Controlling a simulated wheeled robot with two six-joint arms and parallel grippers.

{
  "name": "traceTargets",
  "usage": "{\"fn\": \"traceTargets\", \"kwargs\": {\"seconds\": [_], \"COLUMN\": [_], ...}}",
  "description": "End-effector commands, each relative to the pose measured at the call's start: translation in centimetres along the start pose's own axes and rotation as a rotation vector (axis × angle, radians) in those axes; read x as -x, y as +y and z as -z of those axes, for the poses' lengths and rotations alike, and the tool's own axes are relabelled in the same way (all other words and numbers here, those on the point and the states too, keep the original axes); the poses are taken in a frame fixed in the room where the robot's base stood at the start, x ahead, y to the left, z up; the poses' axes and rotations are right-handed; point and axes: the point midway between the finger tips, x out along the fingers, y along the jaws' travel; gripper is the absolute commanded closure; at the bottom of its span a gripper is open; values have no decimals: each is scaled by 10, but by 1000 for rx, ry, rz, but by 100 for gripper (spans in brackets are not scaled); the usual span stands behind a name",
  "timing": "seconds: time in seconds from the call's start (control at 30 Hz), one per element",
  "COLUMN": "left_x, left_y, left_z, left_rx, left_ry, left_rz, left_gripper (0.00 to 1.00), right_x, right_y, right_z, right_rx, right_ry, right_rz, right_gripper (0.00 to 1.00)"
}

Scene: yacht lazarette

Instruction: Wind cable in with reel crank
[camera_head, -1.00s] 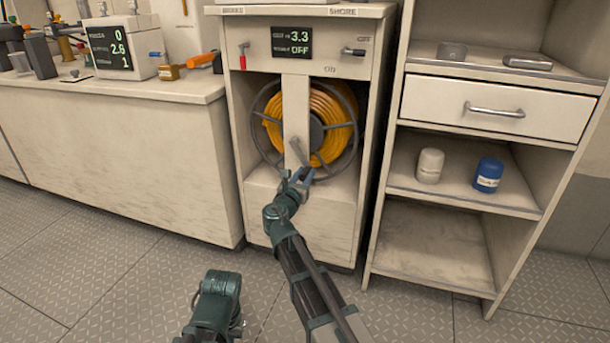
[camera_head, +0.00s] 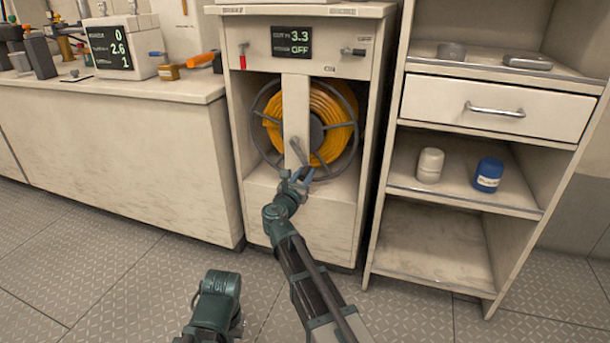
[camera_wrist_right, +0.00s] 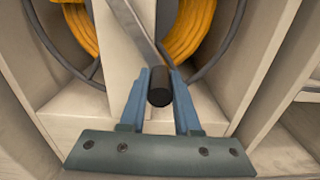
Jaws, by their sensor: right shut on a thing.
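The reel (camera_head: 334,126) with yellow-orange cable (camera_head: 335,105) sits inside the white cabinet, behind a vertical post (camera_head: 295,105). The grey crank arm (camera_head: 298,150) hangs down in front of the post; it also shows in the right wrist view (camera_wrist_right: 133,22). My right gripper (camera_head: 300,173) is at the crank's lower end. In the right wrist view its blue fingers (camera_wrist_right: 160,92) are shut on the black crank handle (camera_wrist_right: 159,88), one finger on each side. Part of my left arm shows at the bottom of the head view, but its gripper is out of view.
The cabinet panel has a display (camera_head: 292,42) reading 3.3 and OFF, a red-handled lever (camera_head: 242,57) and another lever (camera_head: 354,51). A shelf unit (camera_head: 460,195) with a white jar (camera_head: 430,165) and blue jar (camera_head: 488,174) stands to the right. A counter (camera_head: 110,92) stands left.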

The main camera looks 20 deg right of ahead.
Motion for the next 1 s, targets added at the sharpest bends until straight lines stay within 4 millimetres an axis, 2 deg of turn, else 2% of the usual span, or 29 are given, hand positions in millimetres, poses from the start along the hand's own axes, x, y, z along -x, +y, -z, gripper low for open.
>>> {"fn": "traceTargets", "kwargs": {"seconds": [0.27,0.63,1.0], "left_x": [-7,-14,-9], "left_y": [1,1,1], "left_z": [0,1,0], "left_rx": [0,0,0], "left_ry": [0,0,0], "left_rz": [0,0,0], "left_gripper": [100,100,100], "right_x": [0,0,0], "right_y": [14,45,78], "right_z": [8,15,11], "right_rx": [-140,-481,-832], "right_ry": [3,3,3], "right_rz": [-2,-3,-2], "right_gripper": [100,100,100]}}
